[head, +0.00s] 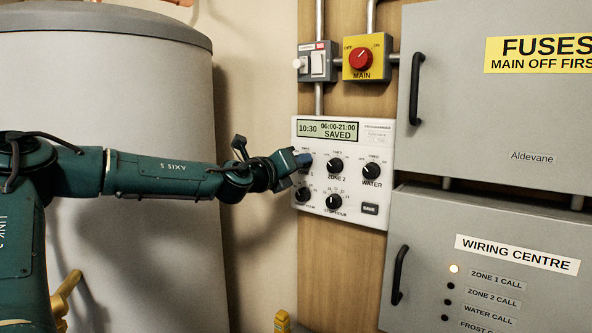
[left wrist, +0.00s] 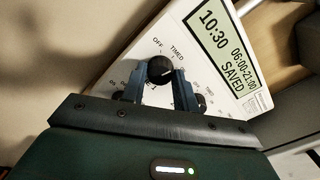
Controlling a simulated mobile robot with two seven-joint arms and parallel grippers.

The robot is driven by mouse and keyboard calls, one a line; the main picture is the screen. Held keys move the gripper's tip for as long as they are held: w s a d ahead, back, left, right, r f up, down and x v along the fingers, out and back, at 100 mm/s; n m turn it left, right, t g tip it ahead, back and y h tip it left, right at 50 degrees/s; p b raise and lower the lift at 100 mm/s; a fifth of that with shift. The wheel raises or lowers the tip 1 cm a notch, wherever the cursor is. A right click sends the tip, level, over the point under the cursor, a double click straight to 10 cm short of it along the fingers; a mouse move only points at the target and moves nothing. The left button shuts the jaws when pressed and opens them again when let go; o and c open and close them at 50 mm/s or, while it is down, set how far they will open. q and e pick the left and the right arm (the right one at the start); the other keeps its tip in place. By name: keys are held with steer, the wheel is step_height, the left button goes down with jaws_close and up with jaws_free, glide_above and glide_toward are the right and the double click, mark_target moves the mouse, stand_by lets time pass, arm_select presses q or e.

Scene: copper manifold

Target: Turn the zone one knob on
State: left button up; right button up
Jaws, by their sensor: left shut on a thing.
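The white programmer panel (head: 378,207) is mounted on the wooden board, and its display reads 10:30, 06:00-21:00, SAVED. My left gripper (head: 300,160) is at the panel's upper left and covers the zone one knob there. In the left wrist view the black zone one knob (left wrist: 160,69) sits between the two blue fingers of my left gripper (left wrist: 160,80), which are shut on its sides. OFF and TIMED are printed beside the knob. Its pointer is too dark to read. My right gripper is not in view.
Close by are the zone 2 knob (head: 336,165), water knob (head: 371,170) and two lower knobs. A red main switch (head: 361,59) is above. Grey fuse box (head: 540,110) and wiring centre (head: 430,245) stand right, with the ZONE 1 CALL lamp lit. A tank (head: 110,90) stands left.

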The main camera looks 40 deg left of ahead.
arm_select(q)
steer(key=m+b, duration=0.3)
steer(key=m, duration=0.3)
steer(key=shift+m, duration=0.3)
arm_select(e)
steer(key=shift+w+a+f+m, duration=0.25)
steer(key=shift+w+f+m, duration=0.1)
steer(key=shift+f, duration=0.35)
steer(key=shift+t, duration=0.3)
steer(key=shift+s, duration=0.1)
arm_select(q)
steer(key=o, duration=1)
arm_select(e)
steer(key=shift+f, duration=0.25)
arm_select(q)
steer(key=shift+s, duration=0.1)
